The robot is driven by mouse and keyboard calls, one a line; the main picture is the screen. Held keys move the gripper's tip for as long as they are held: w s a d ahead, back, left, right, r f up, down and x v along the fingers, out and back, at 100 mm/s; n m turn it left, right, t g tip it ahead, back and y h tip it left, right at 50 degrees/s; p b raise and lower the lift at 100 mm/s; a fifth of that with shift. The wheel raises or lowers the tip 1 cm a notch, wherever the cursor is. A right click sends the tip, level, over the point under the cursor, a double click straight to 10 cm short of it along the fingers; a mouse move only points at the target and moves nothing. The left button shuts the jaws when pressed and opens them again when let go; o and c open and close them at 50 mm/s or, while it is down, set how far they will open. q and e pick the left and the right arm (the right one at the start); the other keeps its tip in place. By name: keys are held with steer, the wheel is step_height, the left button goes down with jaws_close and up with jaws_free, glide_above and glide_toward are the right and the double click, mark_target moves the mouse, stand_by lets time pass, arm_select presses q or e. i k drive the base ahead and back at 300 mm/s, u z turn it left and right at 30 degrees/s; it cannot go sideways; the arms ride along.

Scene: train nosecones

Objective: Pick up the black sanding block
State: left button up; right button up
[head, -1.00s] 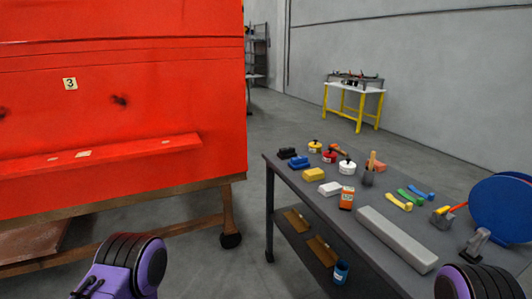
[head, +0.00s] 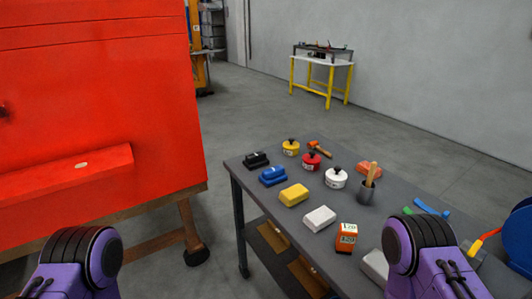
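The black sanding block (head: 256,160) lies at the far left corner of the grey table (head: 240,171) in the head view. The blue block (head: 273,176) sits just in front of it, and a yellow pot (head: 291,147) stands to its right. Purple and black links of my two arms show at the bottom left and bottom right, well short of the black block. Neither gripper's fingers are in the picture.
Nearer on the table are a yellow block (head: 294,194), a white block (head: 319,218) and an orange box (head: 346,237). Red (head: 311,160) and white (head: 336,177) pots and a cup (head: 366,190) stand behind. A red nosecone (head: 90,100) on a wooden stand borders the left.

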mark_target(253, 162)
steer(key=u, duration=0.6)
steer(key=k, duration=0.65)
steer(key=u, duration=0.8)
steer(key=i, duration=1.5)
steer(key=z, duration=0.8)
